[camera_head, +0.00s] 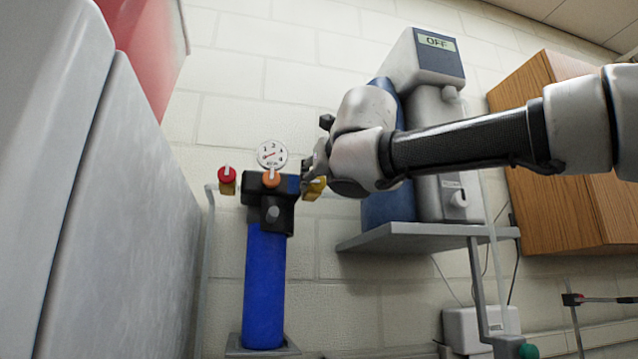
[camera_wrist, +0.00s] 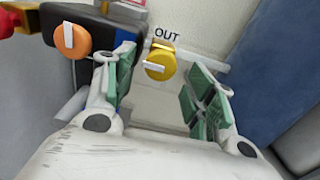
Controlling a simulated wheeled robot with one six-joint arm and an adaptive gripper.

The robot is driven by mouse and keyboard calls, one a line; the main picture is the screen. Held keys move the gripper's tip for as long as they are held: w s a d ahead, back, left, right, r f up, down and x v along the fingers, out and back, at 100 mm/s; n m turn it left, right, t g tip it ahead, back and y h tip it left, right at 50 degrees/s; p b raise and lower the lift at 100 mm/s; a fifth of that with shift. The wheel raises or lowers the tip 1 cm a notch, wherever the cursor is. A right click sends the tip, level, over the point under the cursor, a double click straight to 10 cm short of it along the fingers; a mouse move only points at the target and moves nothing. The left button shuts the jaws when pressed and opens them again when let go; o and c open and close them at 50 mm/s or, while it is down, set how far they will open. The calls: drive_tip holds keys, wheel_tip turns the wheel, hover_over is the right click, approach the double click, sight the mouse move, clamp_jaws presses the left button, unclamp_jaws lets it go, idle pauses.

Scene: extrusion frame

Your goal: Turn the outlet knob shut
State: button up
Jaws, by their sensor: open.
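The outlet knob (camera_wrist: 158,58) is yellow with a white pointer bar and sits under the label OUT in the wrist view. In the head view the yellow outlet piece (camera_head: 314,190) shows at the right of the black manifold, partly hidden by my gripper (camera_head: 318,165). In the wrist view my gripper (camera_wrist: 162,88) is open, with green-padded fingers on either side below the knob. The left finger is close to the knob's left side; the right finger is farther off. Nothing is between the pads, and contact with the knob cannot be told.
An orange knob (camera_head: 271,180) and a red knob (camera_head: 228,175) sit left of the outlet on the manifold. A round gauge (camera_head: 272,154) stands above, a blue cylinder (camera_head: 264,290) below. A shelf (camera_head: 400,237) holds a unit reading OFF (camera_head: 425,60) at the right.

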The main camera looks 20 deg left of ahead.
sight(319, 182)
drive_tip(key=shift+x, duration=1.5)
drive_tip(key=c, duration=1)
